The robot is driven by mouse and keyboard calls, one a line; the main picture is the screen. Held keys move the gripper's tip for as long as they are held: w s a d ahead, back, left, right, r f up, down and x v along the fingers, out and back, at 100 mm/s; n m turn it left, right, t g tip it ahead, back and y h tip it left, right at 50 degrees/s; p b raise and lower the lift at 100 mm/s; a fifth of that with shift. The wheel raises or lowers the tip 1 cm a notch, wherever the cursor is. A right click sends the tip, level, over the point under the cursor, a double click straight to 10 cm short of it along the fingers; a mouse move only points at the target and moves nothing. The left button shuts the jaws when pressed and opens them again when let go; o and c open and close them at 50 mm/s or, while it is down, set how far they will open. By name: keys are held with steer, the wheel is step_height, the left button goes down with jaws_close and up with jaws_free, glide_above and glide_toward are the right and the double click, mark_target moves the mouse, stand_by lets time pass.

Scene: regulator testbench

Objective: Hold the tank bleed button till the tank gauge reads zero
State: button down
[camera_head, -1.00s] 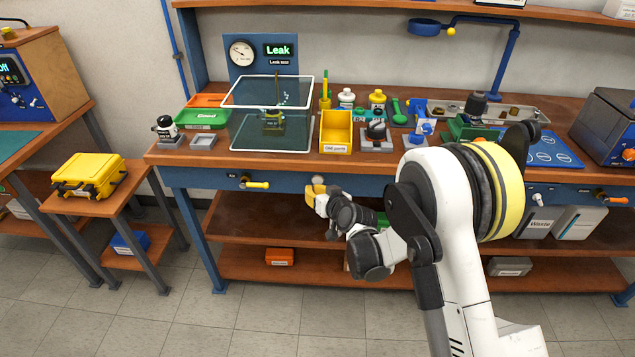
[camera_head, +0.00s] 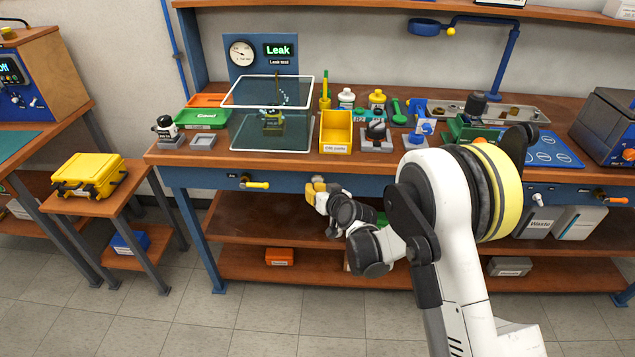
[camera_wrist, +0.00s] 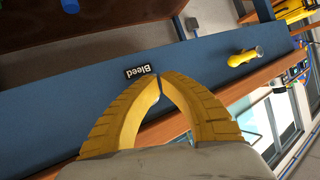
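My gripper (camera_head: 314,187) is at the bench's blue front rail, below the yellow bin. In the wrist view its yellow fingers (camera_wrist: 159,77) have their tips together, with nothing visible between them. The tips are right beside the black "Bleed" label (camera_wrist: 139,71). The bleed button itself cannot be made out and is probably hidden by the fingertips, so contact cannot be confirmed. A round white gauge (camera_head: 242,53) is on the blue back panel; its reading is too small to tell. The green display (camera_head: 278,50) beside it reads "Leak".
A yellow valve handle (camera_head: 256,185) sticks out of the rail left of my gripper, also in the wrist view (camera_wrist: 245,57). A water tank (camera_head: 250,140) and yellow bin (camera_head: 336,130) stand on the bench above. A lower shelf (camera_head: 250,215) lies beneath.

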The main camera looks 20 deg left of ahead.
steer(key=shift+w+a, duration=0.1)
steer(key=shift+w, duration=0.35)
stand_by(0.6)
steer(key=shift+s, duration=0.15)
stand_by(0.6)
steer(key=shift+s+d, duration=0.25)
steer(key=shift+s, duration=0.5)
steer(key=shift+s, duration=0.1)
steer(key=s, duration=0.2)
steer(key=s+d, duration=0.1)
steer(key=s, duration=0.1)
steer(key=shift+s, duration=0.35)
